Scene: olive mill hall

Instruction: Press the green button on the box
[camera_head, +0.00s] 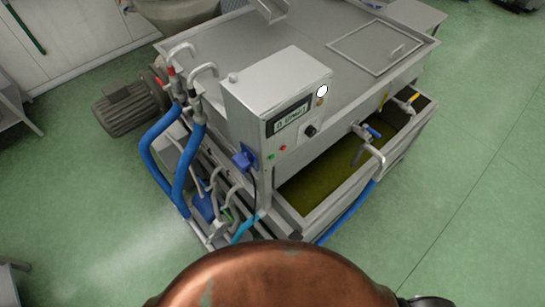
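The grey metal control box (277,95) stands at the corner of a steel machine in the middle of the head view. Its front panel has a lit display, a black knob (310,130) and a white round part (322,91). Two small buttons sit low on the panel. The lower left one looks like the green button (270,156), and a red button (283,148) is just right of it. They are very small here. Neither of my grippers shows, and nothing covers the panel.
A steel tank (330,180) with greenish liquid lies right of and below the box. Taps with a blue handle (374,132) and a yellow handle (413,98) stick out over it. Blue hoses (160,140) and a motor (130,107) are at left. Green floor is clear at right.

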